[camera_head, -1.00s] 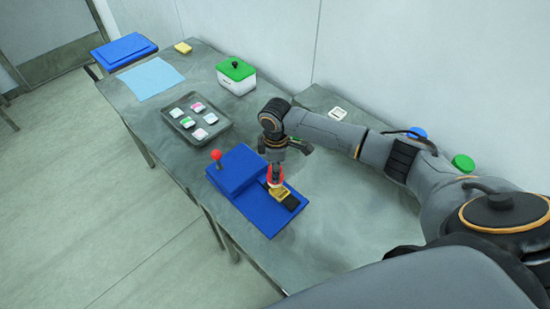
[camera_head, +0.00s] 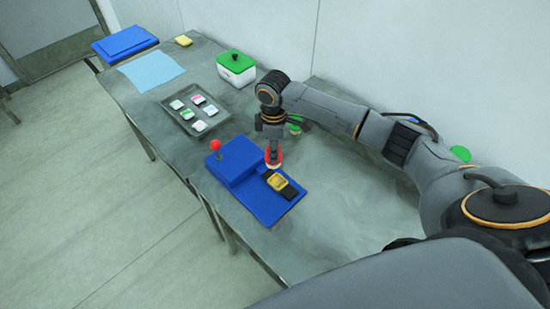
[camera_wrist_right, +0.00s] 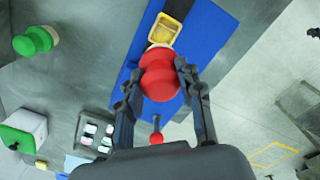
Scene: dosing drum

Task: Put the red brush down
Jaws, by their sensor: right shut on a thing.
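The red brush (camera_wrist_right: 160,75) has a round, waisted red grip and sits between the two fingers of my right gripper (camera_wrist_right: 163,84) in the right wrist view. In the head view my right gripper (camera_head: 273,146) points down, shut on the red brush (camera_head: 273,160); its lower end is hard to make out. It is over or close to the blue fixture (camera_head: 236,166), just behind the yellow dish (camera_head: 277,182). The yellow dish lies on a black strip across the fixture and also shows in the right wrist view (camera_wrist_right: 164,30). My left gripper is in neither view.
A green-topped knob (camera_head: 296,125) stands right of the gripper. A red-ball lever (camera_head: 215,146) rises at the fixture's left. A grey tray (camera_head: 184,127) holds several small packs; behind it stands a green-lidded white box (camera_head: 236,68). The table right of the fixture is bare (camera_head: 345,195).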

